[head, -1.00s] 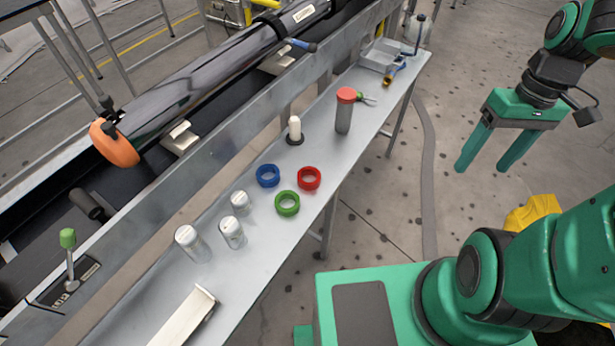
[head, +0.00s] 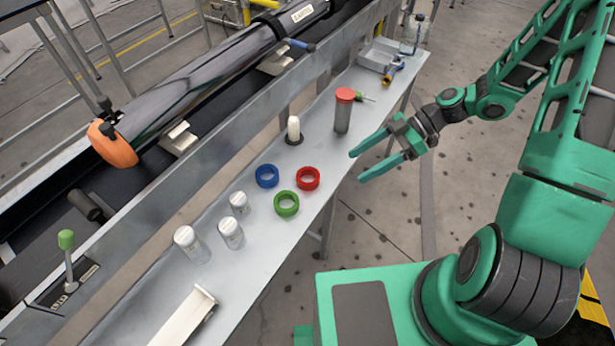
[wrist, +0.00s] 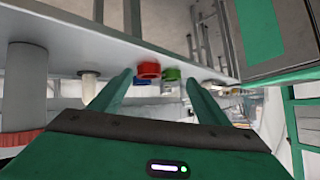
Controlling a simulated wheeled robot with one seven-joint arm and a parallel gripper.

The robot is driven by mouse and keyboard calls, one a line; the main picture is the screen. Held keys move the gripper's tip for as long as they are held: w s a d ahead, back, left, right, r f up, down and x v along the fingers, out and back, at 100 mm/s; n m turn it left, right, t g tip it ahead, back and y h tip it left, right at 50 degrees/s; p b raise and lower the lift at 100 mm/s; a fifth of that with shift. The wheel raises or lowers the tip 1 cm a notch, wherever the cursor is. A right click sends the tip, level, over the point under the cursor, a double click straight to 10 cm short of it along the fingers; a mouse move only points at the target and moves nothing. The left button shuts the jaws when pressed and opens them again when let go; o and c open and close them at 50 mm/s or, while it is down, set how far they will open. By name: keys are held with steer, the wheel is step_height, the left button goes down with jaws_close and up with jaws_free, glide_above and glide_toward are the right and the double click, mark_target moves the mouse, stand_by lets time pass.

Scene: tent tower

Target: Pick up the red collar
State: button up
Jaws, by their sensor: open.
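The red collar (head: 308,179) is a short open ring lying on the grey metal bench, right of the blue collar (head: 267,176) and behind the green collar (head: 286,204). My gripper (head: 356,167) is open and empty, to the right of the red collar and apart from it, near the bench edge. In the wrist view the red collar (wrist: 149,70) shows between my two fingers, some way beyond the tips. The green collar (wrist: 171,74) is to its right, and the blue collar (wrist: 140,82) is partly hidden by it.
A grey cylinder with a red cap (head: 344,110) stands on the bench near my gripper. A white peg on a dark base (head: 294,131) stands behind the collars. Several white-capped jars (head: 231,233) stand to the left.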

mark_target(315, 173)
steer(key=a+f, duration=0.1)
steer(key=a, duration=0.3)
steer(key=a+f+n+y, duration=0.1)
steer(key=a+f, duration=0.1)
steer(key=a, duration=0.2)
steer(key=a+f+n+y, duration=0.1)
steer(key=a, duration=0.4)
steer(key=shift+w+f+t, duration=0.25)
steer(key=shift+f+t, duration=0.05)
steer(key=shift+t, duration=0.1)
steer(key=shift+c, duration=0.7)
steer(key=c, duration=1.1)
